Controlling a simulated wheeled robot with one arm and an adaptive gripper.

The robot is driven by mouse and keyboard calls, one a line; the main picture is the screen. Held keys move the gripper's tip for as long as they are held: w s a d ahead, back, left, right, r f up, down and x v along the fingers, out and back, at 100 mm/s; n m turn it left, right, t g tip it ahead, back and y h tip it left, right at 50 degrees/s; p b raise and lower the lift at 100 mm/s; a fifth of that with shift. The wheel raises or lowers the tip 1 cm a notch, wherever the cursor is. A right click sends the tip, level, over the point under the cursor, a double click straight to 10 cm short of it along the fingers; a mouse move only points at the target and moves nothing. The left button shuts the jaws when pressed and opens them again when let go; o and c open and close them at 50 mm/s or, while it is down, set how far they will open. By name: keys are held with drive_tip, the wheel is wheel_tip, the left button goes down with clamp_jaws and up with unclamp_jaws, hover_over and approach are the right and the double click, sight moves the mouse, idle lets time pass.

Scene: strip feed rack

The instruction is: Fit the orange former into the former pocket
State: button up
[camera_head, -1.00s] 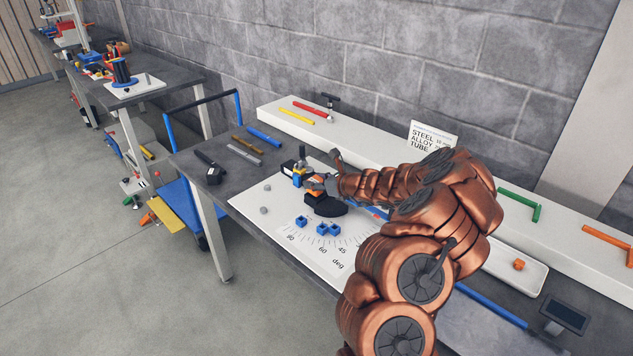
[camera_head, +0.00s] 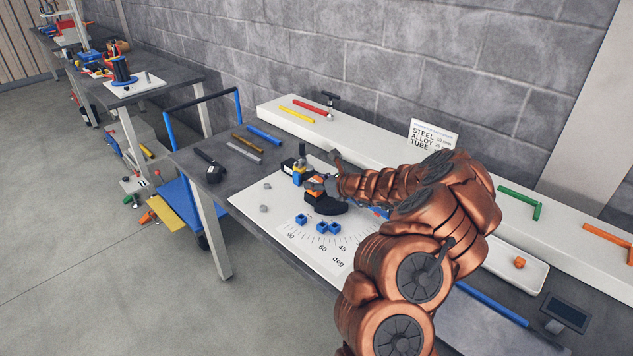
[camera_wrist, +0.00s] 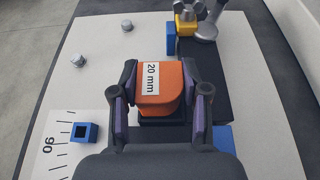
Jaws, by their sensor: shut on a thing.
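The orange former (camera_wrist: 160,95), labelled "20 mm", is between the two fingers of my gripper (camera_wrist: 160,85) in the wrist view. My gripper is shut on it, a finger on each side. The former sits over a black block or recess (camera_wrist: 165,118); I cannot tell whether it is seated in the pocket there. In the head view my gripper (camera_head: 318,186) is over the black part of the bending fixture (camera_head: 325,205), and only a little of the orange former (camera_head: 315,183) shows. My fingers and arm hide much of the fixture.
Blue blocks (camera_head: 328,228) stand on the white board (camera_head: 300,245) near the degree scale. A yellow and blue clamp (camera_wrist: 185,25) stands just beyond the former. Grey knobs (camera_wrist: 78,61) lie left. A small orange piece (camera_head: 519,263) sits in a white tray at right.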

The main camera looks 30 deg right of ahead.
drive_tip(key=shift+f+b, duration=0.55)
drive_tip(key=shift+f, duration=0.35)
drive_tip(key=o, duration=1.4)
drive_tip(key=shift+s, duration=0.1)
drive_tip(key=shift+v, duration=5.9)
